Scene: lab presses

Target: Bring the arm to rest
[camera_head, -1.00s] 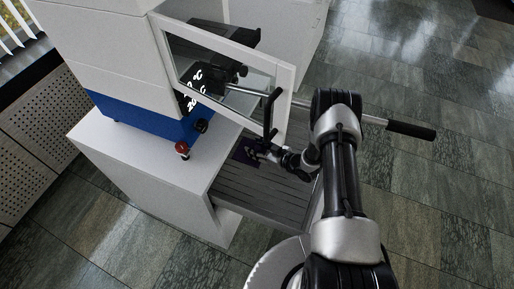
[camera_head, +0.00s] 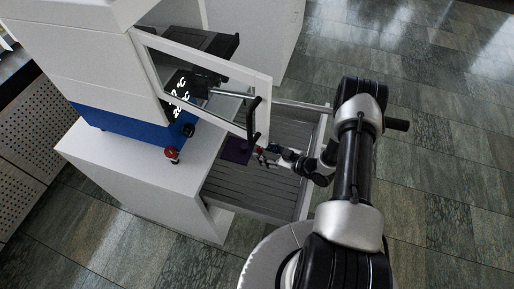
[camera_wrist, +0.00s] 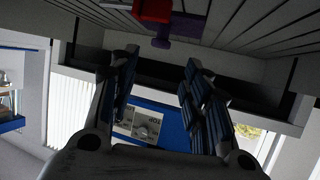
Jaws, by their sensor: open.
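My gripper (camera_head: 268,157) is near the open drawer of the press cabinet in the head view, by the lower corner of the framed glass door. In the wrist view my gripper (camera_wrist: 158,75) shows its two dark-padded fingers spread wide with nothing between them. My arm reaches out from the lower right, bent at a black and silver elbow. The press (camera_head: 85,60) is white with a blue band and a lit display behind the door.
The glass door (camera_head: 262,80) stands ajar with a black handle (camera_head: 251,118). The slatted drawer (camera_head: 245,192) is pulled out and holds a purple item (camera_head: 236,150). A red knob (camera_head: 171,153) sticks out of the press. Tiled floor (camera_head: 450,170) is open on the right.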

